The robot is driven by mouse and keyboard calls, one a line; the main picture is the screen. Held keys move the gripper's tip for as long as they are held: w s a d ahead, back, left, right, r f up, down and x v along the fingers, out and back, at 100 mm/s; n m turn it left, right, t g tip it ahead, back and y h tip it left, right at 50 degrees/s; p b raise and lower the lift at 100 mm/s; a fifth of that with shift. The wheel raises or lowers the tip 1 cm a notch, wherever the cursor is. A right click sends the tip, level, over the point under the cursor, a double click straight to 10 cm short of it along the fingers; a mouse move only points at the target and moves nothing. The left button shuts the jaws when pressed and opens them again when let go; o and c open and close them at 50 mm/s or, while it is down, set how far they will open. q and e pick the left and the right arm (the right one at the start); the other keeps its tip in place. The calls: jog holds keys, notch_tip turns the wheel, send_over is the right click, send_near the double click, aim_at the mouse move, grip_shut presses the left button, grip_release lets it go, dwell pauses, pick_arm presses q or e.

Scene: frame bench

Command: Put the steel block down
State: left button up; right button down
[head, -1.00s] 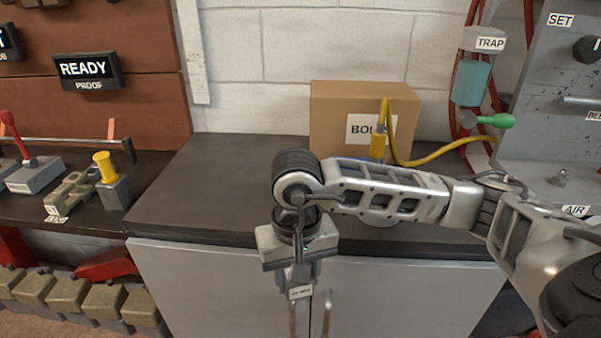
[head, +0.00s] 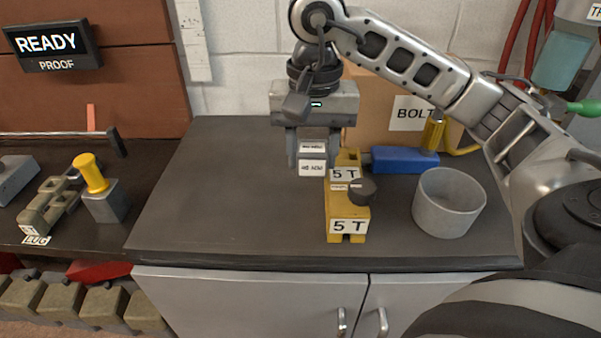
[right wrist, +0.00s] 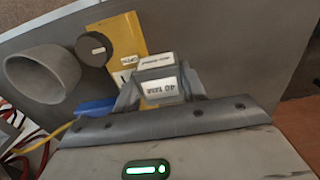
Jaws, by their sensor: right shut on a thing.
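The steel block (head: 312,166) is a small grey piece with white labels; one seems to read 40 mm in the right wrist view (right wrist: 162,87). My right gripper (head: 312,158) is shut on it, pointing down over the dark bench top (head: 230,190). The block is just left of and behind the yellow 5 T tool (head: 347,210), partly overlapping it in the head view. I cannot tell how far it is above the bench. My left gripper is not in view.
A grey open cup (head: 450,205) and a blue part (head: 403,160) stand right of the yellow tool. A cardboard box (head: 380,118) is behind. The left half of the bench top is clear. A lower shelf with tools, including a yellow-handled one (head: 92,175), lies further left.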

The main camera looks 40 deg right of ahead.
send_over(298, 192)
jog(key=f, duration=0.5)
jog(key=shift+s, duration=0.3)
jog(key=shift+w+f, duration=0.2)
jog(key=shift+f, duration=0.8)
jog(key=shift+w+f, duration=0.2)
jog(key=shift+f, duration=0.75)
jog(key=shift+f, duration=0.2)
jog(key=c, duration=1.1)
grip_release()
